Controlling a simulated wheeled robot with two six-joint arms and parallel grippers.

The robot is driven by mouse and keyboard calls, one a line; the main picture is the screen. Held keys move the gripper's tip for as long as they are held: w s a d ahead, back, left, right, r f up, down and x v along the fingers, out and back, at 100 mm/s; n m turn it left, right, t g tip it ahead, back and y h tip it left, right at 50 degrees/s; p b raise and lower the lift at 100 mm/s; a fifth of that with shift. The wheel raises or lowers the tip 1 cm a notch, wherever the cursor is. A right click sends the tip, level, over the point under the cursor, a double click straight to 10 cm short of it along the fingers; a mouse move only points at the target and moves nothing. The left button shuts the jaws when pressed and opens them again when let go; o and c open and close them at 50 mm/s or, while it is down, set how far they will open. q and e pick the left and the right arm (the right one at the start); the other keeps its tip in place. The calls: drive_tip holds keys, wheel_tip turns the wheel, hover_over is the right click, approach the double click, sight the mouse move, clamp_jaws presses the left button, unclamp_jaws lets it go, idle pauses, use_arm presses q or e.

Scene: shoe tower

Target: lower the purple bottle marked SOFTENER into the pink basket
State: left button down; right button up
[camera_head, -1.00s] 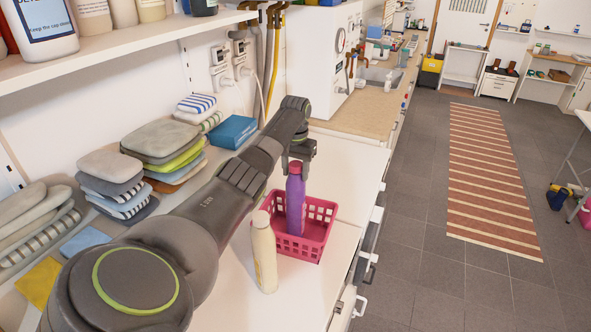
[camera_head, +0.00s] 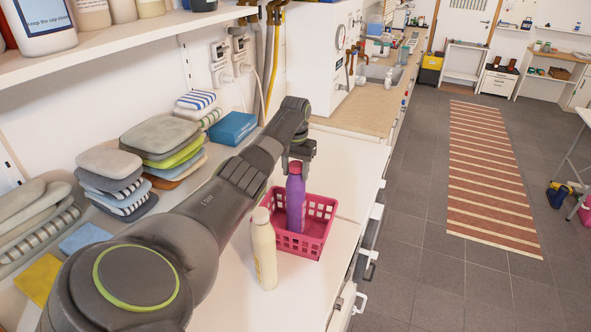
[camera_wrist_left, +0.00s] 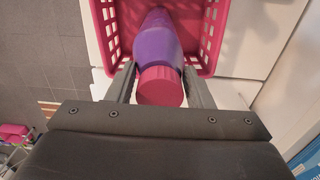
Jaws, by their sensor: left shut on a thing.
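The purple bottle (camera_head: 295,203) stands upright inside the pink basket (camera_head: 316,245) on the white counter in the head view. Its label is not readable from here. My left gripper (camera_head: 296,160) is directly above the basket, shut on the bottle's top end. In the left wrist view, the bottle (camera_wrist_left: 158,45) lies between the two fingers (camera_wrist_left: 160,88), its pink-red cap toward the camera and its body within the basket (camera_wrist_left: 208,40). Whether its base touches the basket floor is hidden. My right gripper is not in view.
A cream bottle (camera_head: 264,250) stands on the counter close to the basket's left front side. Stacks of folded cloths (camera_head: 165,148) and a blue folded item (camera_head: 232,130) lie along the wall. The counter behind the basket (camera_head: 345,165) is clear.

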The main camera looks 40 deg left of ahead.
sight(296, 165)
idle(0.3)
use_arm(q)
drive_tip(key=c, duration=0.6)
unclamp_jaws()
drive_tip(key=shift+s+f, duration=0.1)
wheel_tip(296, 165, up, 3)
drive_tip(key=p, duration=0.3)
wheel_tip(296, 165, up, 15)
drive_tip(key=shift+f, duration=0.15)
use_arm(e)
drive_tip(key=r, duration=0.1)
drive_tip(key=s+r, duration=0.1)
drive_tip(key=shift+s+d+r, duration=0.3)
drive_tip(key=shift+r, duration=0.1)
